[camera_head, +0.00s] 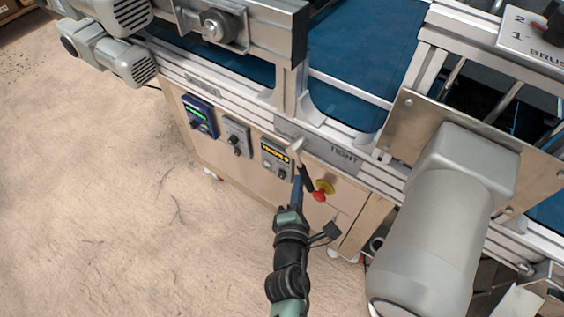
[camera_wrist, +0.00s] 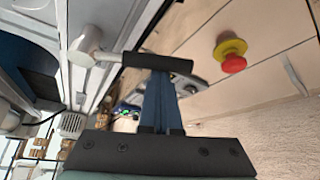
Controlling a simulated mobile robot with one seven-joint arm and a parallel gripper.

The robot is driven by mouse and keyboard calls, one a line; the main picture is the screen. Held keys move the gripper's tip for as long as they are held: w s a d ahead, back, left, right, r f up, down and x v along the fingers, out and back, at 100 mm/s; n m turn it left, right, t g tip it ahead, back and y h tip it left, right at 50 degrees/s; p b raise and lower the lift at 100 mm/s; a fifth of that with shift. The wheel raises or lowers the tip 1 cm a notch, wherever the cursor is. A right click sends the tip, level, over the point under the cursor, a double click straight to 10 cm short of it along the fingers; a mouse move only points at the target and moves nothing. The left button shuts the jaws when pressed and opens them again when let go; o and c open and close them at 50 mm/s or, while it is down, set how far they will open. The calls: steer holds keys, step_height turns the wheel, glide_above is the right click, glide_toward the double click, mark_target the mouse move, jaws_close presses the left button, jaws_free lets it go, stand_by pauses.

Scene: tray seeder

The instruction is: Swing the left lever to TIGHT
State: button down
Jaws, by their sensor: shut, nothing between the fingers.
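The lever has a pale metal hub (camera_head: 297,147) on the machine's front rail and a black handle (camera_head: 306,179) hanging down from it, tilted slightly right. In the wrist view the black handle (camera_wrist: 150,63) points right from the pale hub (camera_wrist: 87,43). The grey plate behind the hub bears the word TIGHT (camera_head: 344,157) to the right of the lever. My gripper (camera_head: 297,183) is shut, its blue fingers (camera_wrist: 160,100) together. The fingertips are at the handle, on its left side in the head view, and appear to touch it; the handle is not between them.
A red emergency stop button on yellow (camera_head: 320,191) sits just right of the handle; it also shows in the wrist view (camera_wrist: 232,58). Control boxes (camera_head: 236,138) line the panel to the left. A big grey motor (camera_head: 440,220) juts out at right. Open floor lies at left.

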steer(key=r+n+p, duration=0.1)
steer(key=p, duration=0.1)
steer(key=s+d+r+g+p, duration=0.1)
steer(key=p, duration=0.2)
steer(key=shift+d+n+h, duration=0.25)
steer(key=shift+n+h, duration=0.05)
steer(key=shift+n, duration=0.1)
steer(key=s+d+r+n+g+h+p, duration=0.2)
steer(key=d+r+n+g+h+p, duration=0.1)
steer(key=p, duration=1.2)
step_height(320, 180, up, 2)
steer(key=shift+s+r+n+g+h, duration=0.15)
steer(key=shift+n+g+h, duration=0.25)
steer(key=shift+n, duration=0.7)
